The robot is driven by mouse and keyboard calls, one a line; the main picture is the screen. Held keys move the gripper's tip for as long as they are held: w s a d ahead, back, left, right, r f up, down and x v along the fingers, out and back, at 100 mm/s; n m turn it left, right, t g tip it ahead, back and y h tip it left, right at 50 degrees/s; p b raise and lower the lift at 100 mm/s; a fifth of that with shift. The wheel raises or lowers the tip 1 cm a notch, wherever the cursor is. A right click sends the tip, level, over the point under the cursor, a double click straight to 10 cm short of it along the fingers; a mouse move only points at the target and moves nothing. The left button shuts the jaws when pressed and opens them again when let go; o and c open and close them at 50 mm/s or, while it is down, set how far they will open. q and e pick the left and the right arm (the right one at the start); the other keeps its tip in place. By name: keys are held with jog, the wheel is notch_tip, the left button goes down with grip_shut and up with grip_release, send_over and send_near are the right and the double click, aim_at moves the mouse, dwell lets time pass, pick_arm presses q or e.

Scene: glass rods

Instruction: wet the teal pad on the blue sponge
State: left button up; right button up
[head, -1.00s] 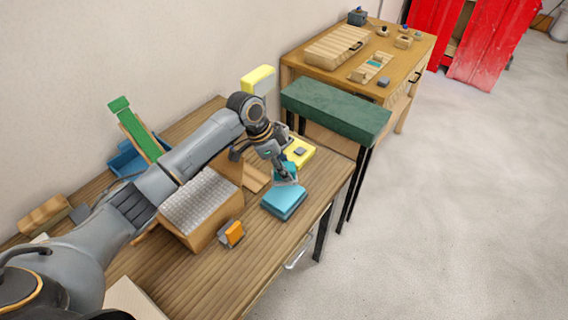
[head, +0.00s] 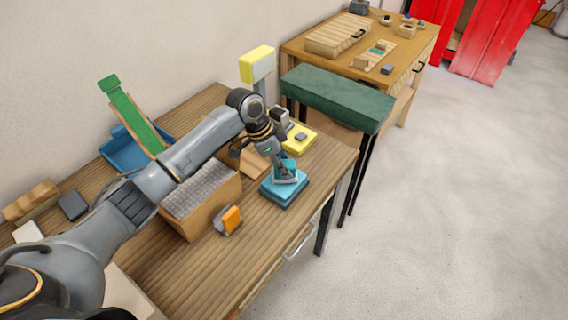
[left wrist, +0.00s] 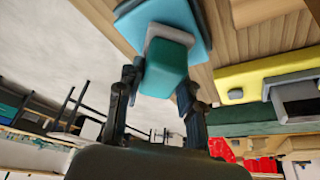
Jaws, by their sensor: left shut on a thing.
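The blue sponge (head: 294,194) lies flat near the table's right edge; it also shows at the top of the left wrist view (left wrist: 150,16). My left gripper (head: 284,178) points down over it, shut on the teal pad (head: 287,165). In the left wrist view the teal pad (left wrist: 166,66) sits between the two fingers, with a grey piece at its sponge end. That grey end appears to rest on the sponge or very close above it; the contact is hard to see. My right gripper is not in view.
Behind the sponge is a yellow pad (head: 300,140) with a small grey block on it. A box with a grey bumpy top (head: 200,190) and an orange-and-grey piece (head: 229,219) stand to the left. A dark green bench (head: 338,100) stands beyond the table.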

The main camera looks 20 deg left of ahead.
aim_at(291, 163)
pick_arm(q)
jog(key=shift+f, duration=0.15)
dwell(0.5)
jog(key=shift+f+b, duration=0.4)
jog(key=shift+f, duration=0.5)
dwell(1.0)
notch_tip(291, 163, up, 7)
jog(key=p, duration=0.7)
jog(key=shift+r, duration=0.1)
jog(key=shift+s, duration=0.1)
dwell(0.7)
